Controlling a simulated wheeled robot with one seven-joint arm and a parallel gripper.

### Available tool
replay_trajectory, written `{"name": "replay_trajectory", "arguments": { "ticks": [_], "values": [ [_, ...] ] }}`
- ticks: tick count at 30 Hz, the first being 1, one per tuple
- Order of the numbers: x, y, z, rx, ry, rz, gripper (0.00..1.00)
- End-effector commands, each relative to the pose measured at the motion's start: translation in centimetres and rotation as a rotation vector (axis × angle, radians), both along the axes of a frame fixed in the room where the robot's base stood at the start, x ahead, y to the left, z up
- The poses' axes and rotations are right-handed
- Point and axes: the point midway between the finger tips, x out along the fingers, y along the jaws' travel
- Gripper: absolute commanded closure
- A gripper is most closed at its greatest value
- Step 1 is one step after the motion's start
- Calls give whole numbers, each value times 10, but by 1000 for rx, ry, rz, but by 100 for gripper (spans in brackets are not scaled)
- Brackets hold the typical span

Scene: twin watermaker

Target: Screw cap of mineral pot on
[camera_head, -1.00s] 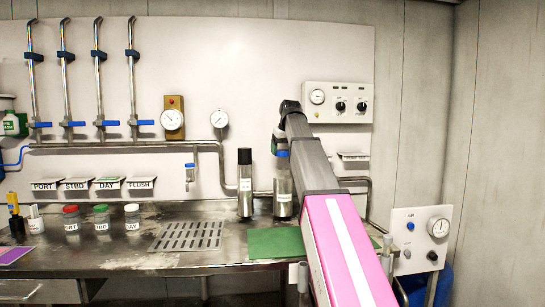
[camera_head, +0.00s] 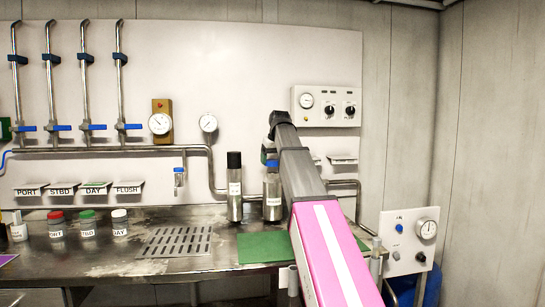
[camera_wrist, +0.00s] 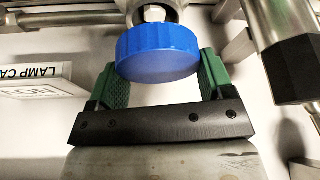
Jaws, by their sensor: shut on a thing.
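The blue cap (camera_wrist: 158,52) sits between the green finger pads of my gripper (camera_wrist: 160,78) in the wrist view. My gripper is shut on it. In the head view the blue cap (camera_head: 272,163) shows at the top of the steel pot (camera_head: 272,192), which stands upright at the back of the bench. A metal fitting (camera_wrist: 153,14) meets the cap's far side in the wrist view. I cannot tell whether the cap is seated or how far it is threaded. In the head view, my arm hides most of my gripper (camera_head: 268,154).
A similar black-topped steel cylinder (camera_head: 235,190) stands close on the left. A green mat (camera_head: 262,248) lies in front. Small jars (camera_head: 88,224) stand farther left. The wall panel carries gauges (camera_head: 208,123), pipes and a control box (camera_head: 325,105). A drain grille (camera_head: 178,241) lies mid-bench.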

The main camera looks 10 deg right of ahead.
Motion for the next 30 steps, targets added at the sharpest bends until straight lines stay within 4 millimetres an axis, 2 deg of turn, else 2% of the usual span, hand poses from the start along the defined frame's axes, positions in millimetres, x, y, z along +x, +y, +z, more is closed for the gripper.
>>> {"name": "replay_trajectory", "arguments": {
  "ticks": [15,30],
  "values": [
    [0,0,-30,0,0,0,48],
    [0,0,-34,0,1,0,48]
  ]
}}
